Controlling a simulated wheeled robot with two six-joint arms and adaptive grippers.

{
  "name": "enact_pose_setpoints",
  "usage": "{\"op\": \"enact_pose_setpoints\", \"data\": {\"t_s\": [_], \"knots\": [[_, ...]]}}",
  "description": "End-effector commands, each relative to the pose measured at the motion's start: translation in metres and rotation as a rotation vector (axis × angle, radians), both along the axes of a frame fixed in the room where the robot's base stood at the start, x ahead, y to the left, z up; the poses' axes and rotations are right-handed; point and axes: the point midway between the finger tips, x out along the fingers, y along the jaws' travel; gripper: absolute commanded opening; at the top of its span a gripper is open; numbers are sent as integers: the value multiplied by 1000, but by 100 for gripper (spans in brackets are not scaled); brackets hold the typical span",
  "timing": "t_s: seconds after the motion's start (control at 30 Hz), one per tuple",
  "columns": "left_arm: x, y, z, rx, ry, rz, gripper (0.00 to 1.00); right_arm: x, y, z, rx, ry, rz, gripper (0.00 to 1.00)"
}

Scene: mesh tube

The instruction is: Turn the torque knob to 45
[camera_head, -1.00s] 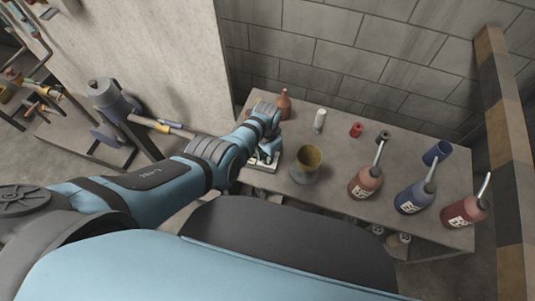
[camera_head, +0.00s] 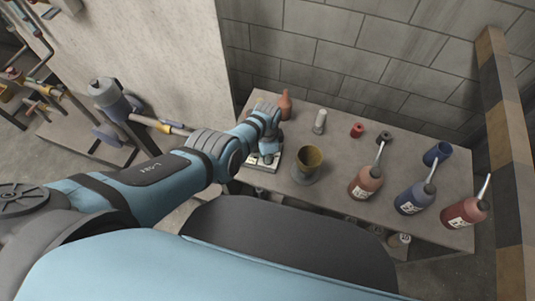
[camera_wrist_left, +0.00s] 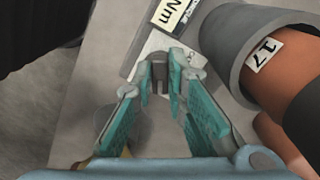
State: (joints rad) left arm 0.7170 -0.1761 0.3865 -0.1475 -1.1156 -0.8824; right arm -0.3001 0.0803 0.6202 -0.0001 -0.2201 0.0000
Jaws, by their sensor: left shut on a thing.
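The torque device is a pale plate (camera_head: 254,166) at the left front of the table, partly covered by my left arm. In the left wrist view its panel (camera_wrist_left: 156,41) shows a label (camera_wrist_left: 173,12) reading "Nm". The torque knob (camera_wrist_left: 160,83) is a small dark piece between the fingertips, mostly hidden by them. My left gripper (camera_wrist_left: 162,75) has its teal fingers shut on the knob; in the head view the gripper (camera_head: 267,157) is above the plate. The knob's reading cannot be made out. My right gripper is not in view.
In the wrist view a grey-collared orange object (camera_wrist_left: 280,63) marked 17 is close by.

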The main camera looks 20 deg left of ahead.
Motion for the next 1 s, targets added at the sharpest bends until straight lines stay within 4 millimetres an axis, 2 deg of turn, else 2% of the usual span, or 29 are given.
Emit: {"op": "enact_pose_setpoints", "data": {"t_s": [0.3, 0.33, 0.43, 0.8, 1.0], "knots": [[0, -1, 0, -1, -2, -2, 0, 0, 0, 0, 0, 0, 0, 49], [0, -1, 0, -1, -2, -2, 18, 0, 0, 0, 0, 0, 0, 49], [0, -1, 0, 0, -1, -2, 33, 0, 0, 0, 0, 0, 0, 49], [1, 0, 2, 0, -1, 0, 33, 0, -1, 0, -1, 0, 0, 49], [2, -1, 22, 0, -4, 0, 33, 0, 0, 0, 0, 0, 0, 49]]}}
